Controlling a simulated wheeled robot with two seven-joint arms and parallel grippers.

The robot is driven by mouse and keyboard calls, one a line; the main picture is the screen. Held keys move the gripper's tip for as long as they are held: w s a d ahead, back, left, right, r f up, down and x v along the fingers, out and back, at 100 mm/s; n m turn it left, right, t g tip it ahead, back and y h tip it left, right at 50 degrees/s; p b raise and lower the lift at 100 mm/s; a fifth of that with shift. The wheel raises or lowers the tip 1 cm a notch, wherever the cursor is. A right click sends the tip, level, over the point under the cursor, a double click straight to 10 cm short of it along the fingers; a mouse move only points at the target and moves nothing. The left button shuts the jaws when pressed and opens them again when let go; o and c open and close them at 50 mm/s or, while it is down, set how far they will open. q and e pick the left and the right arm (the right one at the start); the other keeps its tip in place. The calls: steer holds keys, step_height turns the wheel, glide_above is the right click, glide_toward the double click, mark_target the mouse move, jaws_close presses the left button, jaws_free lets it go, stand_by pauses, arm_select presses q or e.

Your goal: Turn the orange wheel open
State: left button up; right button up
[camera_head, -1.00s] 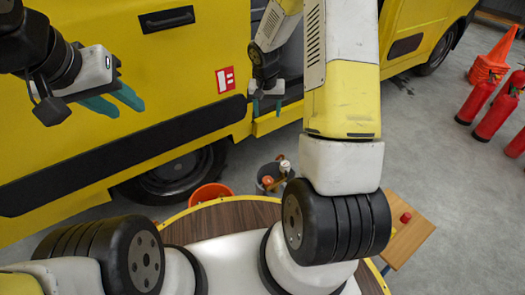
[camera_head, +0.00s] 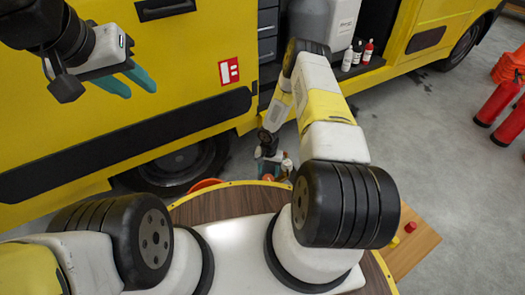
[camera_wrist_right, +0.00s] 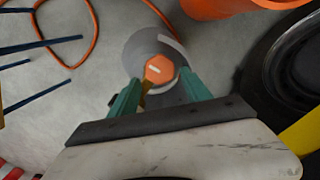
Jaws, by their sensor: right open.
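The orange wheel (camera_wrist_right: 158,69) shows in the right wrist view on top of a round grey body, just beyond and between my fingertips. My right gripper (camera_wrist_right: 158,92) is open, with one green finger to each side below the wheel; I cannot tell whether either touches it. In the head view my right gripper (camera_head: 270,155) is low beside the truck, over the small grey item (camera_head: 270,171), and the wheel cannot be made out there. My left gripper (camera_head: 128,82) is raised at upper left in front of the yellow truck, fingers apart and empty.
An orange bucket (camera_wrist_right: 222,8) and a black tyre (camera_wrist_right: 292,62) lie to the right in the wrist view. An orange hose (camera_wrist_right: 88,42) and blue rods (camera_wrist_right: 38,46) are at left. A wooden table (camera_head: 416,246) and red extinguishers (camera_head: 497,103) stand at right in the head view.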

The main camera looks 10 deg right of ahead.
mark_target(268, 178)
steer(key=shift+f, duration=2.25)
steer(key=c, duration=1.1)
